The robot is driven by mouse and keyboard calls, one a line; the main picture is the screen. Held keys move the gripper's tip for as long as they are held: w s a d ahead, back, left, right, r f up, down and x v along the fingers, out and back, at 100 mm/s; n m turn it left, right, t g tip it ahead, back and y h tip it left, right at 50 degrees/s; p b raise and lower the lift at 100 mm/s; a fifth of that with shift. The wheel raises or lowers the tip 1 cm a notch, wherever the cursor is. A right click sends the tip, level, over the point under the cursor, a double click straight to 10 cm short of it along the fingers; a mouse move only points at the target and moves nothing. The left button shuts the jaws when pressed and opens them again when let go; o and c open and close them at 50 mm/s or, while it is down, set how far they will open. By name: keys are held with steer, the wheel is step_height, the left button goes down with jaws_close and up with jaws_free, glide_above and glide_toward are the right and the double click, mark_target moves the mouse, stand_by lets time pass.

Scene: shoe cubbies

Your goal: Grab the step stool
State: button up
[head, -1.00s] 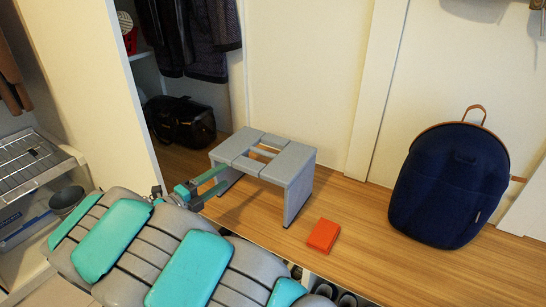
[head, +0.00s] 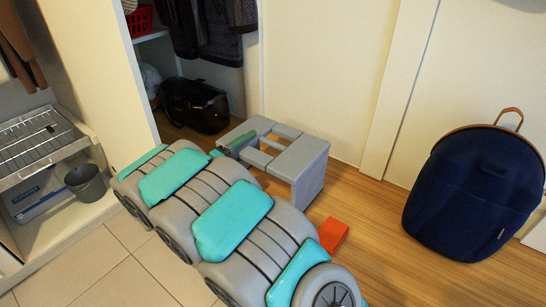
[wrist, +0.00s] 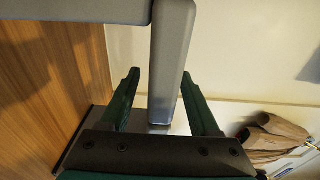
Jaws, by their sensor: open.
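The grey step stool (head: 308,158) stands on the wooden floor by the wall, with slots in its top. My gripper (head: 243,142) is at the stool's top on its left side, with its green fingers partly hidden by my arm. In the wrist view my gripper (wrist: 158,72) is open, and a grey bar of the stool (wrist: 172,55) runs between the two fingers, nearer the right one. I cannot tell whether that finger touches it. The stool's lower left side is hidden behind my arm.
An orange box (head: 333,235) lies on the floor in front of the stool. A dark blue backpack (head: 475,195) stands at the right. A black bag (head: 195,105) sits in the cubby behind. A wire rack (head: 35,145) and grey bin (head: 85,183) are at the left.

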steer(key=shift+w+d, duration=0.2)
steer(key=shift+w, duration=0.05)
steer(key=shift+c, duration=0.2)
jaws_close()
stand_by(1.1)
